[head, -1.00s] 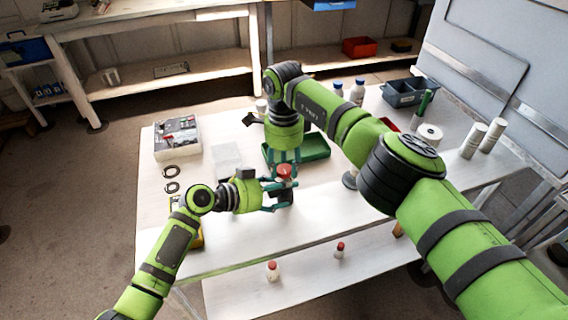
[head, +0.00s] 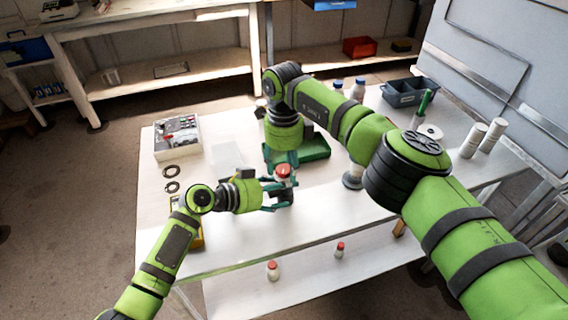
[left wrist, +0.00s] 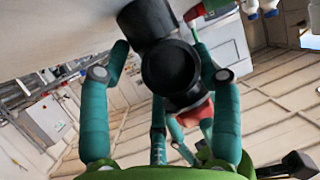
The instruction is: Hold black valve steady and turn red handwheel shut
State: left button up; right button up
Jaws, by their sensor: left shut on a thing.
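The black valve (head: 285,190) stands near the front middle of the table, with the red handwheel (head: 283,171) on top. My left gripper (head: 277,194) reaches it from the left and is shut around its body. In the left wrist view the black valve (left wrist: 170,66) sits between the teal fingers, its round opening facing the camera; part of the red handwheel (left wrist: 205,124) shows below it. My right gripper (head: 282,158) points down just behind the handwheel in the head view. Its fingertips are partly hidden, so I cannot tell its opening or whether it touches the wheel.
A green tray (head: 316,149) lies right behind the valve. A grey bin (head: 409,92), white cylinders (head: 481,137) and bottles stand at right. Two red-capped bottles stand on the lower shelf (head: 305,276).

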aim_at(283, 167)
dwell(0.3)
notch_tip(283, 167, up, 12)
dwell(0.5)
jog(key=shift+w+a, duration=0.1)
jog(key=shift+w, duration=0.05)
